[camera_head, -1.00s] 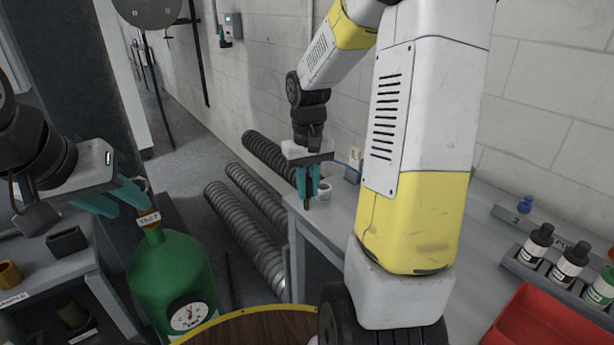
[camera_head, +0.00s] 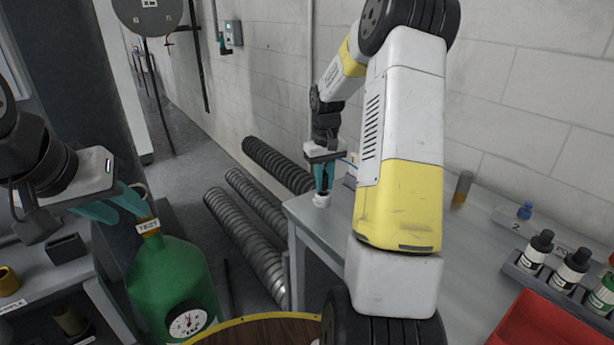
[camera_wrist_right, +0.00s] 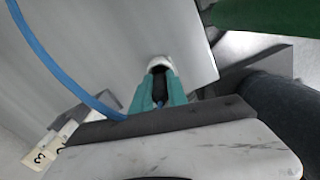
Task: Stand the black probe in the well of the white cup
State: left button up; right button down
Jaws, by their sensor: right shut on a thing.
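The white cup (camera_head: 322,201) stands on the grey table near its far left corner. It also shows in the right wrist view (camera_wrist_right: 160,61), just beyond the fingertips. My right gripper (camera_head: 323,187) is directly above the cup, pointing down, with its teal fingers shut on the black probe (camera_wrist_right: 160,86). The probe lies between the fingers and its end meets the cup's opening. I cannot tell how deep its tip sits, as the fingers and rim hide it.
A blue cable (camera_wrist_right: 60,60) runs beside my right gripper. Bottles in a rack (camera_head: 560,275) and a red tray (camera_head: 540,328) are at the right. A green cylinder (camera_head: 170,280) stands at the left. Ribbed hoses (camera_head: 245,240) lie beyond the table's left edge.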

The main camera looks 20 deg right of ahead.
jog(key=shift+f, duration=0.2)
jog(key=shift+f, duration=0.1)
jog(key=c, duration=1.3)
grip_release()
